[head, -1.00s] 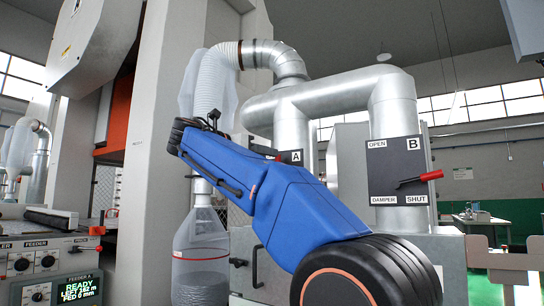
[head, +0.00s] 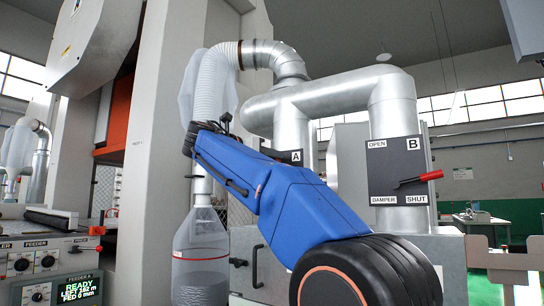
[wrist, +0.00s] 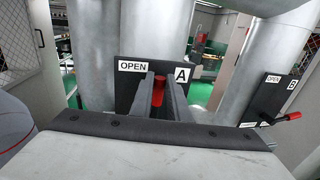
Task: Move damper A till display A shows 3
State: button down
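Damper A's dark panel (wrist: 130,86), marked OPEN and A, shows in the wrist view. Its red lever handle (wrist: 158,88) lies between the two fingers of my gripper (wrist: 160,86) and fills the gap, so the gripper looks shut on it. In the head view my blue arm hides most of panel A and its lever; only the A label (head: 295,156) shows. My gripper is hidden there too.
Damper B's panel (head: 397,172), with its red lever (head: 430,176) pointing right, stands to the right of A. Metal ducts (head: 338,92) run above both. A clear collecting container (head: 201,262) is left of my arm. A feeder panel with display (head: 77,287) is at lower left.

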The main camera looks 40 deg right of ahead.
jog(key=shift+s+d+f+m+y, duration=0.2)
jog(key=shift+s+d+m, duration=0.1)
jog(key=shift+s+m, duration=0.65)
jog(key=shift+s+d+f+m+y, duration=0.1)
jog(key=shift+s+d+m+y, duration=0.15)
jog(key=shift+s+m, duration=0.65)
jog(key=shift+w, duration=0.1)
jog(key=c, duration=1.7)
grip_release()
jog(key=shift+a+r, duration=0.1)
jog(key=s+a, duration=0.1)
jog(key=a, duration=0.4)
jog(key=s+a, duration=0.1)
jog(key=a, duration=0.5)
jog(key=a+r, duration=0.1)
jog(key=a, duration=0.4)
jog(key=shift+s+a, duration=0.4)
